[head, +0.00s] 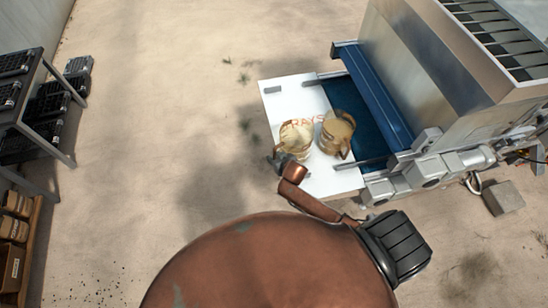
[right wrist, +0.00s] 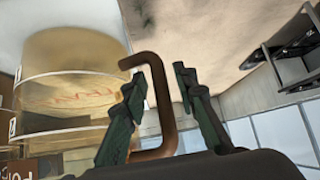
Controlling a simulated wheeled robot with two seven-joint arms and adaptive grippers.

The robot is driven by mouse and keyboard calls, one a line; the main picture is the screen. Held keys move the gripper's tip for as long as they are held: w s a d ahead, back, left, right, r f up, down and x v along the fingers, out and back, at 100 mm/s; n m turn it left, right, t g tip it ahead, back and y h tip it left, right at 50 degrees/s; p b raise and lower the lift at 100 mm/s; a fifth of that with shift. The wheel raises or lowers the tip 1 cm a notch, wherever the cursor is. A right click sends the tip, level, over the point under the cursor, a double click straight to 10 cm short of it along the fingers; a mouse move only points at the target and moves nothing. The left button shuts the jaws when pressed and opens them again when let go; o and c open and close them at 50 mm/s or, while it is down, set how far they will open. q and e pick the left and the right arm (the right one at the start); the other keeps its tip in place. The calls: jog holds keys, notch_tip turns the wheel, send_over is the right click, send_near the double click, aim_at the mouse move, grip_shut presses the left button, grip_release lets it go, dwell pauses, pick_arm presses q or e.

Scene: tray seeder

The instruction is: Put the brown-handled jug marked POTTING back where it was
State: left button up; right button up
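In the head view two cream jugs stand on the white shelf (head: 271,99) lettered in red. The left jug (head: 296,136) has my right gripper (head: 283,160) at its lower left side; the other jug (head: 337,132) is close to its right. In the right wrist view a translucent jug (right wrist: 75,82) with pale contents fills the left, with part of a brown label reading "PO". Its brown handle (right wrist: 163,100) stands between the fingers of my right gripper (right wrist: 162,88), with a small gap on each side. The left gripper is not in view.
A metal machine (head: 440,70) with a blue front bar (head: 370,90) stands right of the shelf. A rack with black trays (head: 45,105) is at the far left, above a wooden shelf (head: 14,235) of boxes. The floor between is open.

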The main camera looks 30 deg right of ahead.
jog(key=shift+r, duration=0.25)
jog(key=v, duration=1.2)
jog(key=shift+f, duration=0.1)
